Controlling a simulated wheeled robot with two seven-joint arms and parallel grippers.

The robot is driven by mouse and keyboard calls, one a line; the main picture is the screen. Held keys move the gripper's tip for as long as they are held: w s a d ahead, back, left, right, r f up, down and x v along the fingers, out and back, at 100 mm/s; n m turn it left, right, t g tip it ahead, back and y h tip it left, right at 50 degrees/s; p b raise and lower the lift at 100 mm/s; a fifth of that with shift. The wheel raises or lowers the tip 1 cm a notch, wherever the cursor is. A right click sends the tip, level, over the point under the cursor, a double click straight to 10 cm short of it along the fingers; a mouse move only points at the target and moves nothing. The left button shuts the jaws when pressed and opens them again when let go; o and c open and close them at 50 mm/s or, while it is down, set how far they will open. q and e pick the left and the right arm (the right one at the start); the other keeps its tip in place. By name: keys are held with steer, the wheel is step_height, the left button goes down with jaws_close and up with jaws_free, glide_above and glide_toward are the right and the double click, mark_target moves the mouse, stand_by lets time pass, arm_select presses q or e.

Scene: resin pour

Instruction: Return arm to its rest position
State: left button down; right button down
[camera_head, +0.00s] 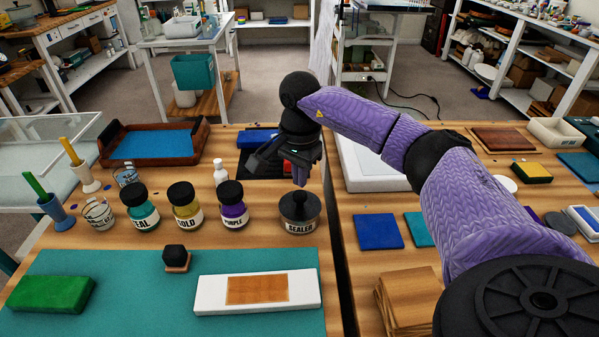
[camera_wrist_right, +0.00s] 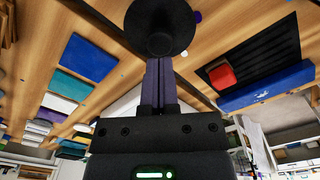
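My right arm (camera_head: 445,190) reaches in from the right. Its gripper (camera_head: 301,180) hangs just behind and above the black-lidded sealer jar (camera_head: 298,226). In the wrist view the fingers (camera_wrist_right: 161,82) lie side by side with hardly a gap, and the round black lid (camera_wrist_right: 160,30) shows just beyond their tips. The jar stands upright on the bench with its lid on. I cannot tell whether the fingertips touch the lid's knob; nothing shows between the fingers. My left gripper is not in view.
Jars labelled teal (camera_head: 141,212), gold (camera_head: 186,208) and purple (camera_head: 233,207) stand left of the sealer. A white mould (camera_head: 210,293) lies on the teal mat (camera_head: 110,262). Wooden boards (camera_head: 408,300), blue tiles (camera_head: 378,232) and a white tray (camera_head: 362,178) lie under or beside my arm.

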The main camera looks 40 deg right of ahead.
steer(key=shift+f+b, duration=0.75)
steer(key=shift+f, duration=0.55)
steer(key=shift+r, duration=0.1)
step_height(320, 180, up, 7)
steer(key=p, duration=0.6)
